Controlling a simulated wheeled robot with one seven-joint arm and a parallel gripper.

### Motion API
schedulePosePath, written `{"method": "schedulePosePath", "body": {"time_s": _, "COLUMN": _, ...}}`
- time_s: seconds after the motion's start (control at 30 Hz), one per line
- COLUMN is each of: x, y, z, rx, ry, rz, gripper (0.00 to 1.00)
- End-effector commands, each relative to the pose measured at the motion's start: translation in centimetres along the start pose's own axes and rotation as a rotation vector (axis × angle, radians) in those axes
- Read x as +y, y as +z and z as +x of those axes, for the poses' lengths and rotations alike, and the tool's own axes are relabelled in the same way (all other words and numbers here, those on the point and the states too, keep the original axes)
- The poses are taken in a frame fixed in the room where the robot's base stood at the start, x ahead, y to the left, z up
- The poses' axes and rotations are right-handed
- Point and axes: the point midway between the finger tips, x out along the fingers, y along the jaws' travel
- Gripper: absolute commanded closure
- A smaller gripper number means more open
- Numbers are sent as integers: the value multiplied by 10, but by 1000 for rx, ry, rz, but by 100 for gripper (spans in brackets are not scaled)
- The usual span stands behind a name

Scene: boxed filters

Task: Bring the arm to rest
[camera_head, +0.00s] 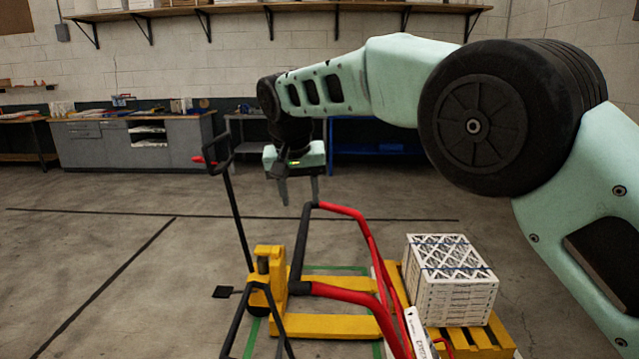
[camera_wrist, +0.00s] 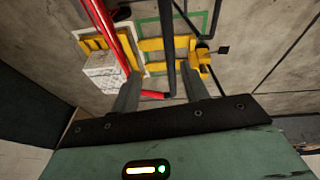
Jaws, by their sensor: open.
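My gripper (camera_head: 299,192) hangs at the end of my pale green arm, pointing down, in the middle of the head view. Its two fingers are apart with nothing between them. In the wrist view my gripper (camera_wrist: 165,85) also shows open and empty, with the floor and a yellow pallet jack below it. My arm reaches from the right edge across to the centre, well above the floor.
The yellow pallet jack (camera_head: 270,270) stands below my gripper. A red and black bar frame (camera_head: 345,292) rises in front of it. A strapped stack of white boxed filters (camera_head: 450,280) sits on a yellow pallet (camera_head: 480,342) at right. Grey cabinets (camera_head: 135,142) line the back wall; the left floor is clear.

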Motion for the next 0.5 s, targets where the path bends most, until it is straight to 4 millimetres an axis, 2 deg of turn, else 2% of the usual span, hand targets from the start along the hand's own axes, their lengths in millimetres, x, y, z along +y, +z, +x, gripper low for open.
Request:
{"method": "schedulePosePath", "body": {"time_s": 0.03, "x": 10, "y": 13, "z": -4, "rx": -30, "ry": -26, "rz": -19, "gripper": 55}}
{"method": "schedulePosePath", "body": {"time_s": 0.17, "x": 28, "y": 54, "z": -10, "rx": -94, "ry": -98, "rz": -94, "gripper": 55}}
{"method": "schedulePosePath", "body": {"time_s": 0.27, "x": 39, "y": 94, "z": -16, "rx": -133, "ry": -147, "rz": -156, "gripper": 55}}
{"method": "schedulePosePath", "body": {"time_s": 0.47, "x": 66, "y": 187, "z": -26, "rx": -186, "ry": -222, "rz": -289, "gripper": 55}}
{"method": "schedulePosePath", "body": {"time_s": 0.5, "x": 72, "y": 208, "z": -27, "rx": -194, "ry": -233, "rz": -316, "gripper": 55}}
